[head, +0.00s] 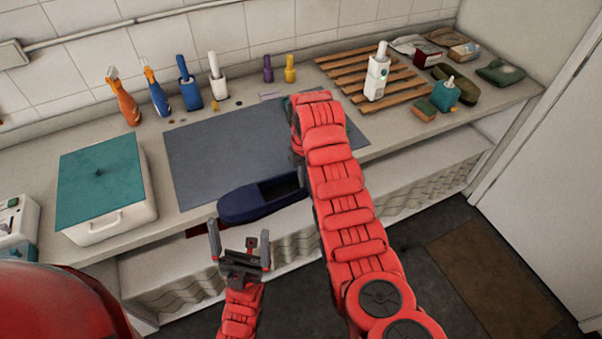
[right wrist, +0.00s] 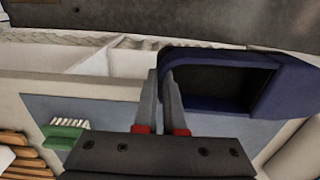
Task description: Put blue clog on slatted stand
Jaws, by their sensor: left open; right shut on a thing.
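The dark blue clog (head: 250,203) lies at the front edge of the counter, over the lower edge of the grey mat (head: 215,150). Its open end faces right in the head view. In the right wrist view my right gripper (right wrist: 161,78) is shut on the rim of the clog (right wrist: 285,80). In the head view my right arm hides that gripper. My left gripper (head: 239,238) is open and empty, in front of the counter below the clog. The wooden slatted stand (head: 346,78) is at the back right, with a white bottle (head: 376,78) standing on it.
A teal-lidded white box (head: 100,185) stands on the left. Spray bottles (head: 124,100) and brushes in holders (head: 188,88) line the wall. A teal dispenser (head: 445,95), a sponge (head: 423,110) and soap dishes crowd the stand's right side. The stand's left slats are bare.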

